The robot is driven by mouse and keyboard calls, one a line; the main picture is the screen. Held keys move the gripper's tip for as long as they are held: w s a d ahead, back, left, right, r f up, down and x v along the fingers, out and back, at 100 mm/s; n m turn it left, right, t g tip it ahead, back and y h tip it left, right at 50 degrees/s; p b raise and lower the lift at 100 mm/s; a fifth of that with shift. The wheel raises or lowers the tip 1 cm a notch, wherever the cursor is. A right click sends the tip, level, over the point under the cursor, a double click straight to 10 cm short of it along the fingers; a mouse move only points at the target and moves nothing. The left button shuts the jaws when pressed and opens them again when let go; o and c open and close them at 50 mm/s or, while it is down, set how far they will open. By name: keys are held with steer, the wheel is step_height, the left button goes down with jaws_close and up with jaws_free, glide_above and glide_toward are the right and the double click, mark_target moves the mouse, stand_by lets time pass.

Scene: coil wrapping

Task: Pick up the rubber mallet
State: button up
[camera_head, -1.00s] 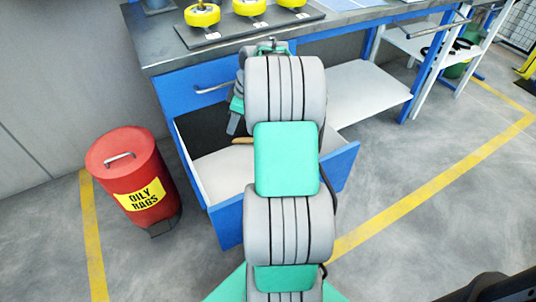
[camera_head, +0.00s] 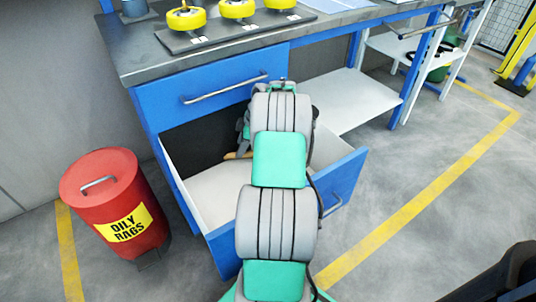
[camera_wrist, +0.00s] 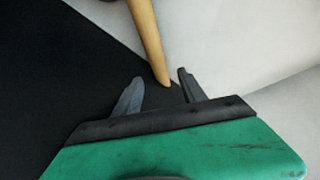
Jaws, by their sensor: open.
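The rubber mallet lies in the open drawer (camera_head: 208,192). Its wooden handle (camera_wrist: 146,38) shows in the wrist view, running down from the top edge, and a bit of dark shape, perhaps the head, shows at the top. A small part of the handle (camera_head: 238,156) shows in the head view left of my arm. My gripper (camera_wrist: 161,77) is open. The handle's end is in the gap between the two fingertips, closer to the right finger, and I see no grip on it. In the head view my arm hides most of the gripper and the mallet.
The drawer's blue front and side walls surround the gripper. The workbench top (camera_head: 150,62) overhangs above, with several yellow wheels on a dark plate (camera_head: 195,42). A red oily-rags bin (camera_head: 110,200) stands left of the drawer. Open floor lies to the right.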

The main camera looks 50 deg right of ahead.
steer(key=b+x, duration=0.1)
steer(key=x, duration=0.3)
steer(key=shift+w+a+f, duration=0.1)
steer(key=shift+f, duration=0.25)
steer(key=shift+r, duration=0.1)
steer(key=shift+c, duration=0.4)
jaws_close()
steer(key=shift+r, duration=0.1)
stand_by(0.3)
